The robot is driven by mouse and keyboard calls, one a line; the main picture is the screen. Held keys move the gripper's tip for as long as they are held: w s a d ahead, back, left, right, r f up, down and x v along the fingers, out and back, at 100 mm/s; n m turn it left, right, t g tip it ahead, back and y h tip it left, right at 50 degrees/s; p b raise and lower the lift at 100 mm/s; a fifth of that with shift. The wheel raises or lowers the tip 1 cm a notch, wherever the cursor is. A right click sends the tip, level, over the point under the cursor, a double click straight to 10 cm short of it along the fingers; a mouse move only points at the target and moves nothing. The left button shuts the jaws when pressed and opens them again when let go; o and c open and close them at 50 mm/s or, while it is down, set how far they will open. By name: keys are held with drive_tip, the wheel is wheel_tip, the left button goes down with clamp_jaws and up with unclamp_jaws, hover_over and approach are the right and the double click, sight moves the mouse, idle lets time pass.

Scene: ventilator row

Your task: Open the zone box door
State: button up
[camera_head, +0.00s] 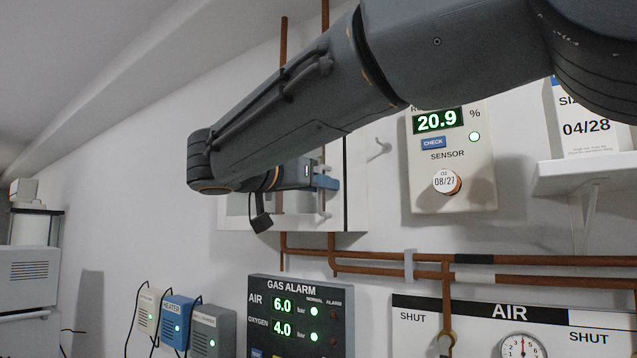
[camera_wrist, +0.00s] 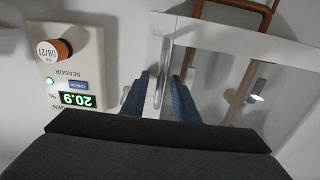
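The zone box (camera_head: 355,200) is a white wall box with a clear window in its door, partly hidden behind my arm in the head view. Its door (camera_wrist: 230,92) looks shut in the wrist view, with copper pipes showing through the window. A pale upright bar handle (camera_wrist: 161,58) stands along the door's edge on the sensor side. My gripper (camera_wrist: 160,80) is open, with one blue finger on each side of the handle; contact cannot be told. In the head view my gripper (camera_head: 328,183) is at the box front.
An oxygen sensor panel (camera_head: 450,175) hangs beside the box, with a small wall hook (camera_head: 379,148) between. Copper pipes (camera_head: 370,258) run below it. A gas alarm panel (camera_head: 300,315) is lower down. A shelf (camera_head: 585,177) juts out at the right.

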clamp_jaws()
idle(1.4)
